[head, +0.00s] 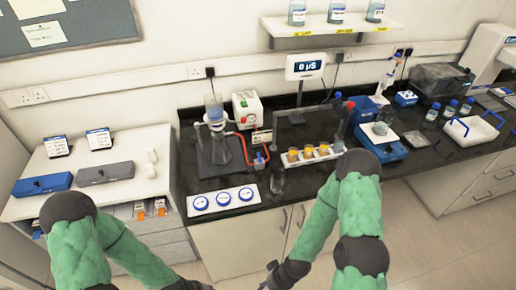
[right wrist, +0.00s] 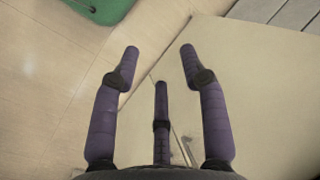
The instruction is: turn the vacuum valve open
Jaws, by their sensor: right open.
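A filter flask with a funnel (head: 214,125) stands on the dark bench. Red tubing (head: 243,150) runs from it past a small blue-and-white fitting (head: 259,158), which may be the vacuum valve. Its handle is too small to read. A white pump-like box (head: 247,107) with a red knob stands behind. My right gripper (head: 270,277) is low in front of the bench cabinets, well away from the tubing. In the right wrist view its dark fingers (right wrist: 160,62) are spread and empty. My left arm reaches the bottom edge of the head view; its fingers are out of frame.
A white strip with round blue-rimmed pieces (head: 222,201) lies at the bench's front left. A clear glass vessel (head: 277,181) stands near the front edge. A rack of orange-filled jars (head: 313,154) and a grey stand frame (head: 306,112) are right of the tubing.

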